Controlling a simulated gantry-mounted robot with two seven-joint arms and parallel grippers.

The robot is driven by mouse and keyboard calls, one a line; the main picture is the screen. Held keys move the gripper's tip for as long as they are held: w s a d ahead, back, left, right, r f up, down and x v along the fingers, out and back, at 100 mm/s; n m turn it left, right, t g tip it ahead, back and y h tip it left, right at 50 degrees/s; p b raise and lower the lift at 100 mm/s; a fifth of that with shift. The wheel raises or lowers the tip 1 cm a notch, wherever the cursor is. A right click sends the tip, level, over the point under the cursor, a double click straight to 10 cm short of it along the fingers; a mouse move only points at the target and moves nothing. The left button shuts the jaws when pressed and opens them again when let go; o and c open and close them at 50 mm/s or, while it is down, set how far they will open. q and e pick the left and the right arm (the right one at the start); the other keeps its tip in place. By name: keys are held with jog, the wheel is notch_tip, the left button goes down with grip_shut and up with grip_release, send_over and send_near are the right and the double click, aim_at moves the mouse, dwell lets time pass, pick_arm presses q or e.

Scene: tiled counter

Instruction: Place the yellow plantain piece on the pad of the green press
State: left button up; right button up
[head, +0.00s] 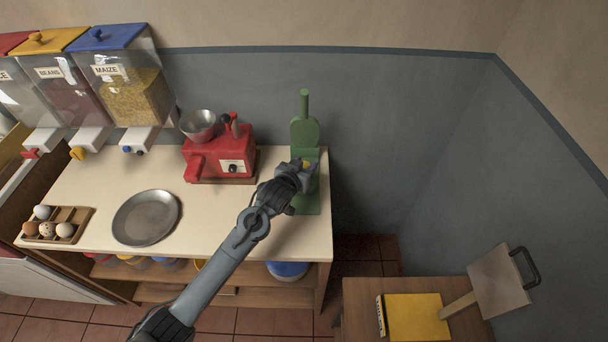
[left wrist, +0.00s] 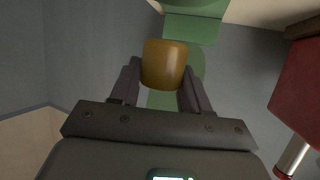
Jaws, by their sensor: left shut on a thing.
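The yellow plantain piece (left wrist: 164,64) is a short, thick, cylinder-like chunk between the fingers of my left gripper (head: 305,169). In the head view only a small yellow bit of it (head: 307,163) shows. My left gripper is shut on it. The green press (head: 304,132) stands upright at the right end of the counter, with a tall handle at its top. My gripper is in front of the press and hides its middle. In the left wrist view, green press parts (left wrist: 192,30) lie just beyond the piece. I cannot tell whether the piece touches the pad. My right gripper is not in view.
A red machine (head: 222,158) with a metal bowl stands left of the press. A grey plate (head: 146,218) and an egg tray (head: 82,214) lie further left, below the dispensers (head: 128,80). A low table with a yellow book (head: 412,314) stands at the lower right.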

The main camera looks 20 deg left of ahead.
pick_arm(q)
jog(key=shift+f, duration=2)
jog(key=shift+f+b, duration=0.2)
jog(key=shift+b, duration=0.1)
jog(key=o, duration=1.1)
jog(key=shift+c, duration=0.2)
jog(key=shift+r, duration=0.1)
